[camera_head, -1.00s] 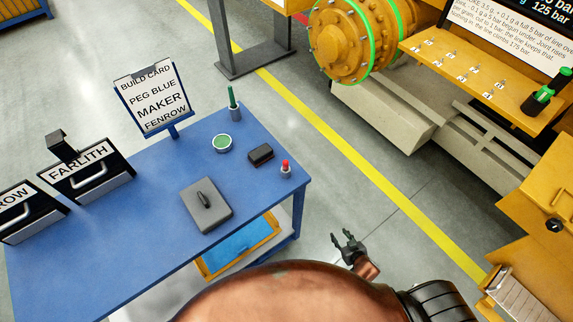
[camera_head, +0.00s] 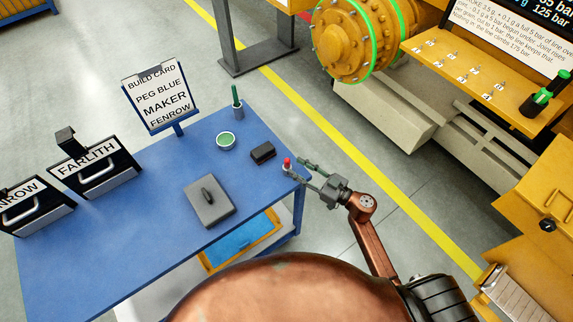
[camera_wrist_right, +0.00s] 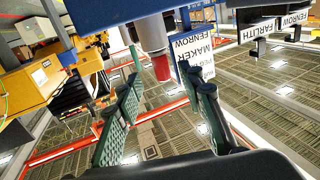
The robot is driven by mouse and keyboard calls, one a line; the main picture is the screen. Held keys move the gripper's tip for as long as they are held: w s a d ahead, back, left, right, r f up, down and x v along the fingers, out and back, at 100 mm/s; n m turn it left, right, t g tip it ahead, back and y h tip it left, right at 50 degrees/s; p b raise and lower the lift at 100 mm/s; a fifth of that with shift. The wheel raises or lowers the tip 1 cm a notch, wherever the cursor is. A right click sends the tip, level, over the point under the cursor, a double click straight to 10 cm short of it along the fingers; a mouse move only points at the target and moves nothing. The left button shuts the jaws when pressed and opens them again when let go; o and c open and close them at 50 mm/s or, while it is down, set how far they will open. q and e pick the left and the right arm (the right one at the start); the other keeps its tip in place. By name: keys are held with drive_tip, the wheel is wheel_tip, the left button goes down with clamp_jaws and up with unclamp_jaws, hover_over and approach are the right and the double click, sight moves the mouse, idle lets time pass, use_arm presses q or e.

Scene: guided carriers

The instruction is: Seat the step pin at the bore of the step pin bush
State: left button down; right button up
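A small grey cylinder with a red top, perhaps the step pin (camera_head: 287,163), stands upright at the near right corner of the blue table. In the right wrist view its grey body (camera_wrist_right: 152,34) and red end appear upside down, beyond and between my fingers. My right gripper (camera_head: 296,168) is open beside it, fingers spread toward it from the right. In the right wrist view the green-padded fingers (camera_wrist_right: 160,72) are apart with nothing between the pads. I cannot make out the step pin bush or its bore. My left gripper is not in view.
The blue table (camera_head: 130,235) also holds a grey block with a handle (camera_head: 208,200), a black block (camera_head: 263,152), a green-topped dish (camera_head: 226,141), a pen holder (camera_head: 238,108) and a card stand (camera_head: 158,95). A yellow shelf (camera_head: 470,68) stands at right, across open floor.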

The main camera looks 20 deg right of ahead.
sight(289, 163)
drive_tip(key=x, duration=0.5)
drive_tip(key=shift+a+r, duration=0.2)
drive_tip(key=shift+s, duration=0.1)
drive_tip(key=shift+c, duration=0.2)
clamp_jaws()
